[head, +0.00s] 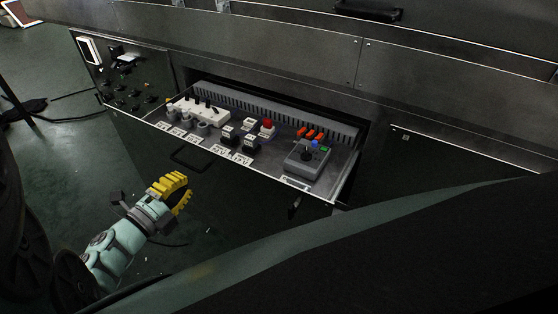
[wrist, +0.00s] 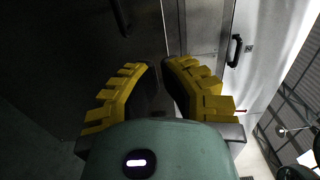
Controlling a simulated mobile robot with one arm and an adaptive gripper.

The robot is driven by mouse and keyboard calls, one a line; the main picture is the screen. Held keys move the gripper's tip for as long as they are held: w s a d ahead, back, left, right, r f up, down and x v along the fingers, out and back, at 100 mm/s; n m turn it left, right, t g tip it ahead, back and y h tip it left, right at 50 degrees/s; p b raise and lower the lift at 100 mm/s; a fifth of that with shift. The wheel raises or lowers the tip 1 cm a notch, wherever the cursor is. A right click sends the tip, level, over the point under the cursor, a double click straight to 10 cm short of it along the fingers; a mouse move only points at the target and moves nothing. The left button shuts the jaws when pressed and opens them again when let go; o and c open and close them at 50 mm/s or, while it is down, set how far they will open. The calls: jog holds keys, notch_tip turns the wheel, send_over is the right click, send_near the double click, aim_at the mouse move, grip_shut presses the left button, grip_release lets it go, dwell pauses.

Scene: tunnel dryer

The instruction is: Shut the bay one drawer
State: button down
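The drawer (head: 262,176) is pulled out from the dark metal cabinet front, and its open top shows switches, sockets and small boxes. A dark bar handle (head: 190,160) sits on its front face, toward the left. I cannot read which bay it belongs to. My gripper (head: 180,187) is in front of and below the left part of the drawer, apart from it, with nothing held.
A control panel (head: 125,80) with knobs and a white display is left of the drawer. A closed dark panel (head: 450,165) is to the right. Inside the drawer stands a grey box (head: 307,160) with a knob. The green floor (head: 60,150) at left has cables on it.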

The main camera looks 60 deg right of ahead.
aim_at(214, 155)
jog(key=d, duration=0.3)
jog(key=d+b, duration=0.1)
jog(key=d, duration=0.5)
jog(key=shift+w+d+b, duration=0.2)
jog(key=shift+w+b, duration=0.05)
jog(key=shift+b, duration=0.15)
jog(key=shift+d, duration=0.1)
